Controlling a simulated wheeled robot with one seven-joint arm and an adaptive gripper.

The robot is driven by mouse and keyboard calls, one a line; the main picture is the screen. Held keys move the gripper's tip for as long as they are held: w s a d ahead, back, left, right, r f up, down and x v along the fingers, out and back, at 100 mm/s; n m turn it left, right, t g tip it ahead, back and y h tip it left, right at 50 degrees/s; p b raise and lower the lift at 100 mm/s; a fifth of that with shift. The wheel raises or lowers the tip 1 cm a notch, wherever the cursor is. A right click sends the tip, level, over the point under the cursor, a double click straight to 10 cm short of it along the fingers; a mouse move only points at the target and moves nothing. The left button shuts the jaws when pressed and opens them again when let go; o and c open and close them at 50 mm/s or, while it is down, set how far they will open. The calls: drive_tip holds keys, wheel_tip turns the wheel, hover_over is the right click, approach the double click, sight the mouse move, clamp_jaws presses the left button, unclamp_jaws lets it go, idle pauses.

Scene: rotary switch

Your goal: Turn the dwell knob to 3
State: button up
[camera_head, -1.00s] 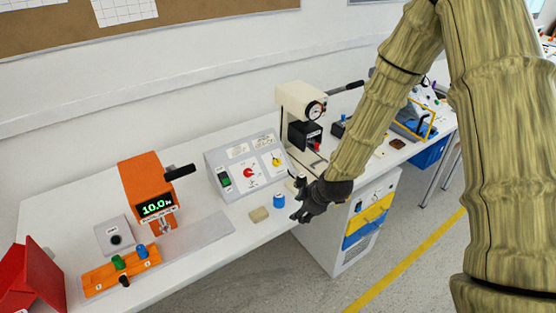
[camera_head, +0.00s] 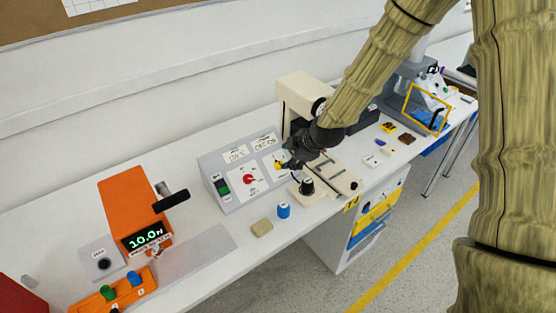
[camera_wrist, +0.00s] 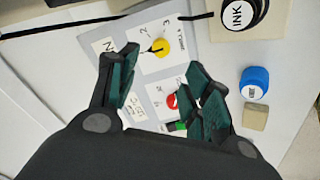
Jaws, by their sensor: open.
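A grey sloped control panel (camera_head: 215,165) stands on the bench. It carries a red knob (camera_head: 249,179), a yellow knob (camera_head: 279,165) and a green switch (camera_head: 222,187). Its small lettering is too blurred to say which knob is marked dwell. In the wrist view, the figures 2 and 3 show around the yellow knob (camera_wrist: 161,47). My gripper (camera_head: 290,165) is beside the yellow knob and partly covers the panel's right side. In the wrist view my gripper (camera_wrist: 165,70) is open and empty, with the yellow knob just beyond its fingertips and the red knob (camera_wrist: 172,101) between the fingers.
A cream press (camera_head: 296,98) stands right behind my gripper, with a black-topped ink pot (camera_head: 307,187) in front. A blue-capped pot (camera_head: 284,211) and a tan block (camera_head: 262,228) lie near the bench edge. An orange device (camera_head: 130,205) stands left.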

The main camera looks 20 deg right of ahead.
sight(280, 164)
drive_tip(key=shift+p+x, duration=1.35)
drive_tip(key=shift+x, duration=3.55)
drive_tip(key=shift+d+f, duration=0.1)
drive_tip(key=shift+s, duration=0.15)
drive_tip(key=c, duration=1)
